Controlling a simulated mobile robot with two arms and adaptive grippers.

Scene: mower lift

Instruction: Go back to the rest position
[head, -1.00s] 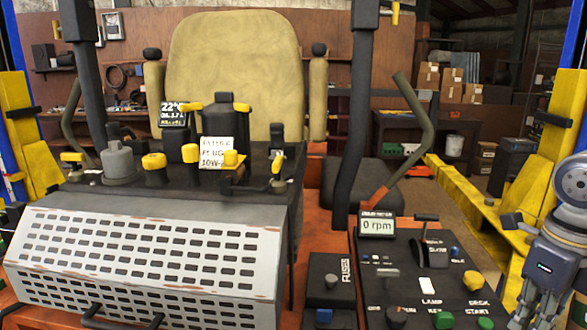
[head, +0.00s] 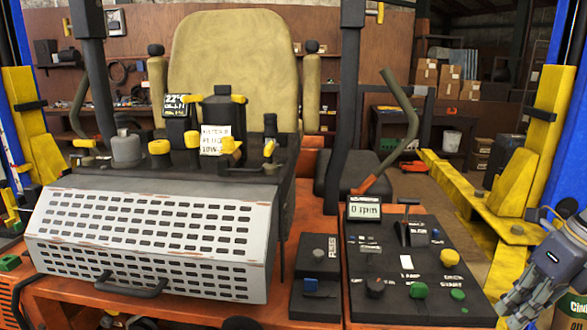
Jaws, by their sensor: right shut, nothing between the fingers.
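My right gripper (head: 515,300) is at the lower right edge of the head view. It is grey and black, with its fingers closed together and nothing held. It points down and to the left, just right of the control panel (head: 420,312), and looks apart from it. Part of its arm is cut off by the picture's edge. My left gripper is not in view.
The mower has a tan seat (head: 235,70), a perforated grey cover (head: 150,240) and a display reading 0 rpm (head: 364,211). A curved lever (head: 404,120) rises beside the panel. A yellow lift post (head: 550,130) stands at right.

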